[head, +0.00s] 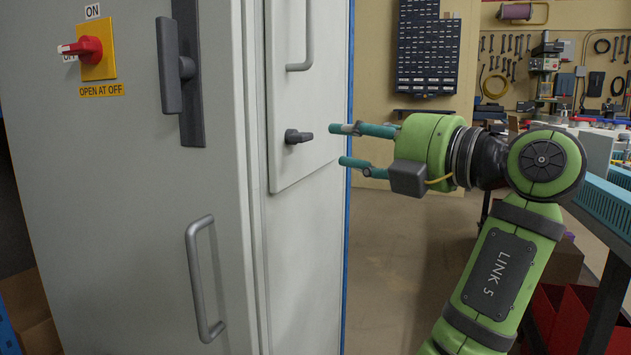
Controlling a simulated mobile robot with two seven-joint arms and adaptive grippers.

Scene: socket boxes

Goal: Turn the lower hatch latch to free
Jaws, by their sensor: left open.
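The hatch (310,100) is a raised light grey panel on the cabinet's right face. Its lower latch (299,136) is a small dark lever that lies about level, with its free end to the right. My left gripper (337,145) is open, its two teal fingers one above the other, pointing left at the latch. The fingertips are just right of the latch in the picture, with a gap, and hold nothing. My right gripper is not in view.
A grey bar handle (299,42) is on the hatch above the latch. The cabinet front (120,200) has a red switch (86,49), a dark lever handle (171,66) and a long grey handle (203,280). A workbench stands at right; the floor (400,250) between is clear.

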